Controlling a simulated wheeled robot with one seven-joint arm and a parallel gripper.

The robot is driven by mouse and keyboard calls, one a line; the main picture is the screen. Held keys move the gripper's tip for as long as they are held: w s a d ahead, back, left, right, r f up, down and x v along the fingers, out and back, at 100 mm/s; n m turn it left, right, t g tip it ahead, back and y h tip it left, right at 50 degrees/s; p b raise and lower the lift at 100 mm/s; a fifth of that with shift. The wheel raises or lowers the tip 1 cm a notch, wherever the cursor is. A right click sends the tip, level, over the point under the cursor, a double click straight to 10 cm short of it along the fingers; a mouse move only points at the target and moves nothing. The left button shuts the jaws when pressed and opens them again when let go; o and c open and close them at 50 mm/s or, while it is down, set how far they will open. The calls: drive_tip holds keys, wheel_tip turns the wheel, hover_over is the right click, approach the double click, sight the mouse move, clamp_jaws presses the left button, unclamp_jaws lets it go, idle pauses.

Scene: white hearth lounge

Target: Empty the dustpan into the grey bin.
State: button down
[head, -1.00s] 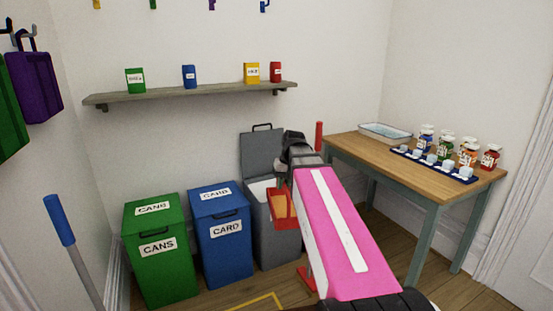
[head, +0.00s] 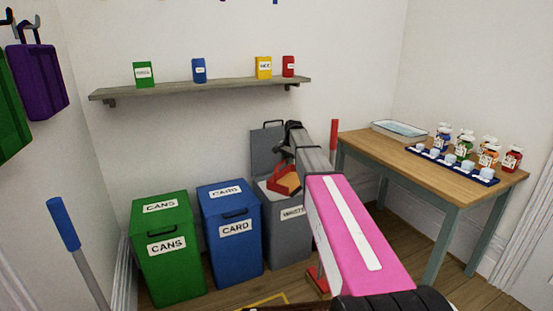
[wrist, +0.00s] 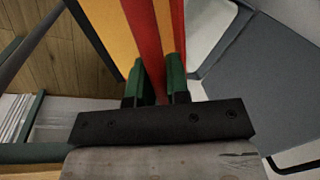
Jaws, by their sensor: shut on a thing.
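The grey bin (head: 290,238), labelled as waste, stands with its lid (head: 266,143) raised against the wall. A red dustpan (head: 285,180) with an orange-yellow inside is over the bin's open top in the head view and looks tilted. My gripper (wrist: 158,72) is shut on the dustpan's red handle (wrist: 146,35), with green fingers either side of it. Orange-yellow surfaces show on both sides of the handle in the wrist view. The bin's pale opening (wrist: 208,28) is just right of the handle there. I cannot tell whether any dirt is in the pan.
A green cans bin (head: 168,270) and a blue card bin (head: 234,250) stand left of the grey bin. A wooden table (head: 410,165) with jars and a tray stands right. A shelf (head: 210,88) hangs above. A blue-handled pole (head: 64,224) is at left.

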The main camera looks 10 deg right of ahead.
drive_tip(key=w+a+f+m+h, duration=0.1)
drive_tip(key=w+f+m, duration=0.25)
drive_tip(key=w, duration=0.85)
drive_tip(key=w+a+f+m, duration=0.1)
drive_tip(key=w+f+m, duration=0.3)
drive_tip(key=w, duration=0.8)
drive_tip(key=s+d+r+n+t+y, duration=0.1)
drive_tip(key=s+d+t+y, duration=0.1)
drive_tip(key=s+t, duration=0.5)
drive_tip(key=shift+s+d+t, duration=0.15)
drive_tip(key=shift+s+t, duration=0.15)
drive_tip(key=shift+s, duration=0.45)
idle(0.6)
